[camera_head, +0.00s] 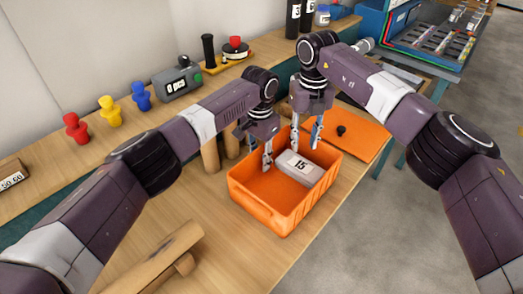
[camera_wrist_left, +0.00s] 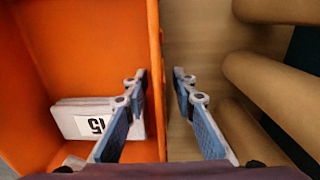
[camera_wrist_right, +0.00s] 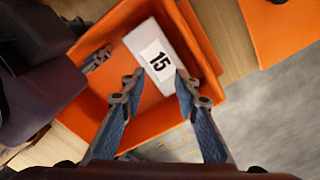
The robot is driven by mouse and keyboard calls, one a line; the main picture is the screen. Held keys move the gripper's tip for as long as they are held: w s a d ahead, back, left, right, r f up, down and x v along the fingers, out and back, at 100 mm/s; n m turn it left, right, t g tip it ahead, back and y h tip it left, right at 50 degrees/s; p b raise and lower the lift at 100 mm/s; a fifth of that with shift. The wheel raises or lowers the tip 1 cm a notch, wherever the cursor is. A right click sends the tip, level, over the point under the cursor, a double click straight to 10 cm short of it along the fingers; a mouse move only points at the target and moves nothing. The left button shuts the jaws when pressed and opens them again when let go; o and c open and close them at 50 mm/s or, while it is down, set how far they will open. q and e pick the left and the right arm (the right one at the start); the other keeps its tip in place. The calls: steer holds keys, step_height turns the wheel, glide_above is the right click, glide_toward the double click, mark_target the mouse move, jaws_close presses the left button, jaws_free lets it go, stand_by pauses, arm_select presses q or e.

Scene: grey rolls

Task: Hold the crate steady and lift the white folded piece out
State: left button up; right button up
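The orange crate (camera_head: 262,214) stands on the wooden bench. The white folded piece (camera_head: 300,168), labelled 15, lies inside it towards the right end; it also shows in the left wrist view (camera_wrist_left: 75,118) and right wrist view (camera_wrist_right: 150,52). My left gripper (camera_head: 267,158) is open at the crate's back wall. In the left wrist view its fingers (camera_wrist_left: 160,75) straddle the wall (camera_wrist_left: 155,50), one inside and one outside, with gaps visible. My right gripper (camera_head: 304,138) is open above the white piece; in the right wrist view its fingers (camera_wrist_right: 157,82) point towards it, with nothing held.
Brown rolls (camera_head: 211,153) stand behind the crate. An orange lid-like panel (camera_head: 358,138) with a black knob lies to its right. A brown roll (camera_head: 160,258) lies at the front left.

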arm_select(q)
steer(key=shift+f, duration=0.4)
steer(key=shift+c, duration=0.6)
jaws_close()
